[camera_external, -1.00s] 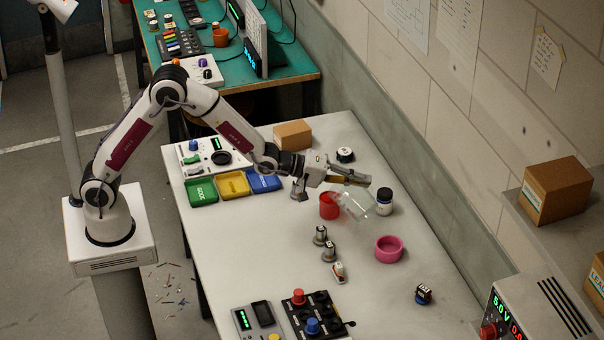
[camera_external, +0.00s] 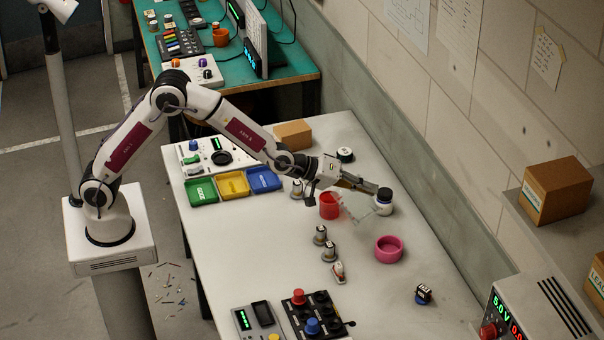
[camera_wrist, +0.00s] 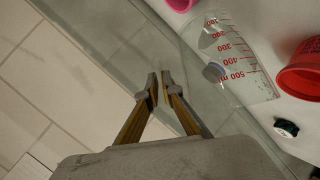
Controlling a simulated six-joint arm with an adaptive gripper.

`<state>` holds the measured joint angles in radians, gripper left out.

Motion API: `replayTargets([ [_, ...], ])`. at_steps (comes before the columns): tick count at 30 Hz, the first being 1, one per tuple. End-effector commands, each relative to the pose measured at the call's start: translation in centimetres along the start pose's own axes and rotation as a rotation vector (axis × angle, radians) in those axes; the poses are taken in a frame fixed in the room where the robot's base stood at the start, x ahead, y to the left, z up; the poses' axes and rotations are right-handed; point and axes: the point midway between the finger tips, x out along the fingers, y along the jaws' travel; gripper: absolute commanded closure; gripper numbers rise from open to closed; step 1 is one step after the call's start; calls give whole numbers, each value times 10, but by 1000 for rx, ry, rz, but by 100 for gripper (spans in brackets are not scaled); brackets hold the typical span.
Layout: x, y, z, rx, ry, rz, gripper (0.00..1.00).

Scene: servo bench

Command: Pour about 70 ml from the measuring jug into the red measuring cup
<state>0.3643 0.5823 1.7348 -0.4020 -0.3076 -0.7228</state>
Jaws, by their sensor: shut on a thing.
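The clear measuring jug (camera_external: 357,211) is in my gripper (camera_external: 376,189), tilted steeply, with its lower left part at the red measuring cup (camera_external: 329,207). The cup stands upright on the white bench. In the wrist view, the jug (camera_wrist: 236,62) shows red graduations up to 500 ml, right of my closed-in fingertips (camera_wrist: 160,87). The clear wall makes the exact grasp point hard to see. The red cup (camera_wrist: 301,73) is at the right edge there, close to the jug. I cannot make out the liquid level in the jug or the cup's contents.
A pink bowl (camera_external: 389,249) is to the lower right. Small metal parts (camera_external: 322,238) stand in front of the cup. Colored trays (camera_external: 233,184) lie left. The bench's lower right middle is mostly clear.

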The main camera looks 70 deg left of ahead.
Motion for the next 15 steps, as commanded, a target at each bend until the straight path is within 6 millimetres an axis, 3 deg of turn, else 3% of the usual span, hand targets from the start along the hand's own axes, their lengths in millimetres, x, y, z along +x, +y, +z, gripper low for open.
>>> replayTargets([
  [15,7,-3,7,54,0,-51,100],
])
